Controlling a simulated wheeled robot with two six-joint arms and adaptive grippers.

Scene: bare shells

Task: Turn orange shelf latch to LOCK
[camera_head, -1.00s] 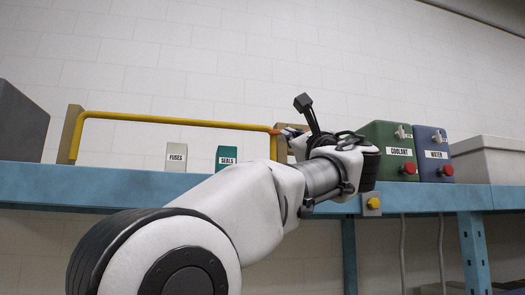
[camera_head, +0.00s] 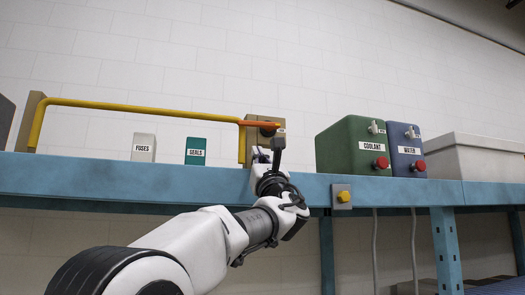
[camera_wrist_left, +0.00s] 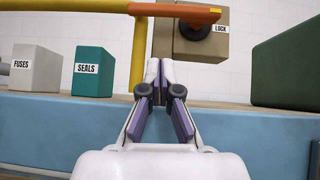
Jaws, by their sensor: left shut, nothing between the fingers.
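The orange latch (camera_head: 262,124) is a flat bar on a dark round hub, mounted on a tan block (camera_head: 266,134) at the right end of the yellow rail (camera_head: 140,109). In the left wrist view the latch (camera_wrist_left: 178,12) lies roughly level, reaching left from the hub (camera_wrist_left: 198,28) to the rail's end. A LOCK label (camera_wrist_left: 221,28) sits right of the hub. My left gripper (camera_wrist_left: 160,70) is shut and empty, its fingertips below the latch bar in the picture; I cannot tell whether they touch anything. It also shows in the head view (camera_head: 261,155). My right gripper is not in view.
On the blue shelf (camera_head: 100,178), a FUSES box (camera_head: 144,148) and a teal SEALS box (camera_head: 195,151) stand behind the rail. Green COOLANT (camera_head: 345,147) and blue WATER (camera_head: 405,148) containers with red knobs stand right. A yellow button (camera_head: 343,196) is on the shelf front.

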